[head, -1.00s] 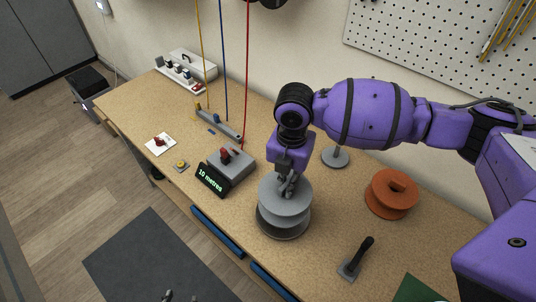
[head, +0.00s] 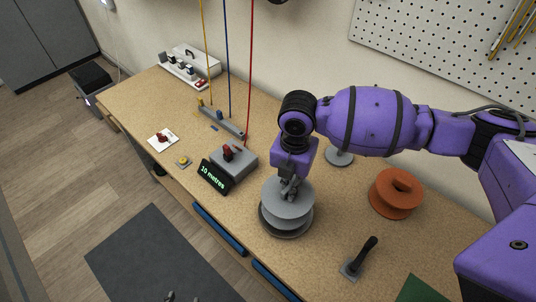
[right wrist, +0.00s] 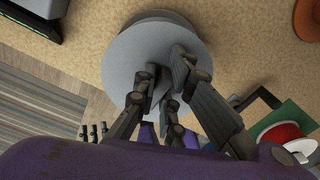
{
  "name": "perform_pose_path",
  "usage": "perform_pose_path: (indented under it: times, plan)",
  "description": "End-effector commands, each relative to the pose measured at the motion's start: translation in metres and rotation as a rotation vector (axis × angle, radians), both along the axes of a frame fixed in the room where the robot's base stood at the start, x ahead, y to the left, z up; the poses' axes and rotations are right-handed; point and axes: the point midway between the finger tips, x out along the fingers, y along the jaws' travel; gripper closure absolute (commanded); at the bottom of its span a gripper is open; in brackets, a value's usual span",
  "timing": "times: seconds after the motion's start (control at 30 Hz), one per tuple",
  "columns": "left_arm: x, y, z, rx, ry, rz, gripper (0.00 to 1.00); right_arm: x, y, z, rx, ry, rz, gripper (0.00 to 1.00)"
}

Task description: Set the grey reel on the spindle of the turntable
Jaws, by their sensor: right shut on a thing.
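The grey reel (head: 287,208) is upright at the front middle of the bench, with its wide top flange facing up. My right gripper (head: 288,192) points down and is shut on the reel's top middle. The right wrist view shows its fingers (right wrist: 166,92) at the centre of the flange (right wrist: 128,62). A darker round disc (head: 286,234) shows just under the reel, possibly the turntable. Its spindle is hidden, and I cannot tell whether the reel is seated. Small grey tips at the bottom edge of the head view seem to be my left gripper (head: 182,298); its opening is unclear.
An orange reel (head: 397,192) lies to the right, and a round grey stand (head: 340,157) is behind. A black-handled tool (head: 361,257) stands front right. A grey box (head: 232,158) with a "10 metres" display (head: 215,177) is to the left. Coloured cords hang behind.

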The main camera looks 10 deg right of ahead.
Motion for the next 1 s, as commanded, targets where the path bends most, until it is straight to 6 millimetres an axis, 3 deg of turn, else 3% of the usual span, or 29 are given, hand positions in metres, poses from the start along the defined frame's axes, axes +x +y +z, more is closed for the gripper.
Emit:
perform_pose_path:
  times: [0.8, 0.83, 1.0]
  plan:
    - [-0.009, 0.004, -0.009, 0.010, 0.022, -0.010, 0.60, -0.001, 0.000, -0.022, -0.001, 0.003, -0.001, 1.00]
    - [-0.009, 0.004, -0.009, 0.010, 0.021, -0.010, 0.60, -0.001, 0.000, -0.021, 0.000, 0.002, -0.001, 0.88]
    - [-0.009, 0.004, -0.009, 0.009, 0.020, -0.009, 0.60, -0.001, 0.000, -0.021, 0.000, 0.001, -0.001, 0.69]
